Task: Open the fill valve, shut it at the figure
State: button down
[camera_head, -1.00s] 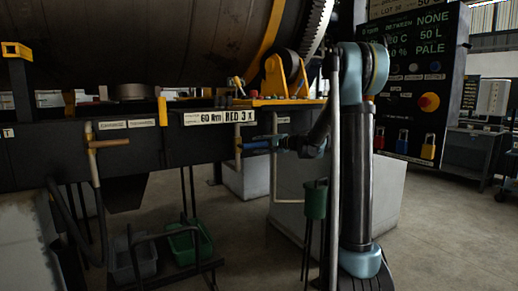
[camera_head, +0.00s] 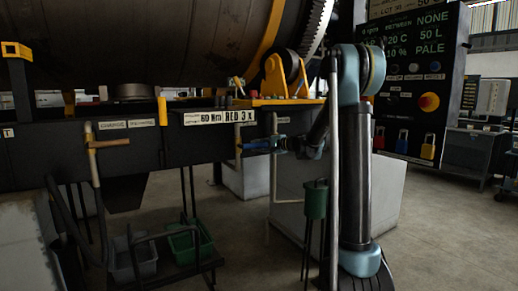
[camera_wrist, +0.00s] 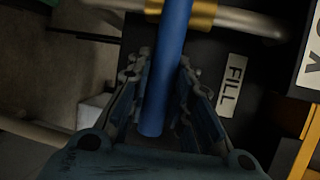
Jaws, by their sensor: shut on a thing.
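The fill valve's blue lever (camera_head: 257,145) sticks out sideways in front of the dark beam in the head view. In the wrist view the lever (camera_wrist: 168,75) runs between my fingers, with a brass part and a pale pipe (camera_wrist: 250,22) at its far end. A "FILL" label (camera_wrist: 234,86) is beside it. My gripper (camera_head: 280,144) is shut on the lever; in the wrist view its fingers (camera_wrist: 158,95) flank it. The display board (camera_head: 412,45) shows "50 L", "NONE" and "PALE"; some of its other text is hard to read.
A valve with a tan handle (camera_head: 108,143) is on the left of the beam. The large drum (camera_head: 150,40) is above. Open floor (camera_head: 435,225) lies to the right.

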jog(key=shift+s+a+f+m+t+y, duration=0.25)
jog(key=shift+f+m+y, duration=0.2)
jog(key=shift+f+m, duration=0.6)
jog(key=shift+s+a+f+m+t+y, duration=0.25)
jog(key=shift+f+m+y, duration=0.25)
jog(key=shift+f+m, duration=0.5)
jog(key=shift+s+a+f+m+t+y, duration=0.2)
jog(key=shift+a+f+m+y, duration=0.2)
jog(key=shift+f+m, duration=0.6)
jog(key=shift+r+m, duration=0.2)
jog(key=shift+m, duration=0.15)
jog(key=c, duration=1.4)
grip_release()
jog(key=shift+w, duration=0.1)
jog(key=shift+d, duration=0.1)
jog(key=v, duration=1.1)
jog(key=shift+d+f, duration=0.2)
jog(key=shift+d, duration=0.15)
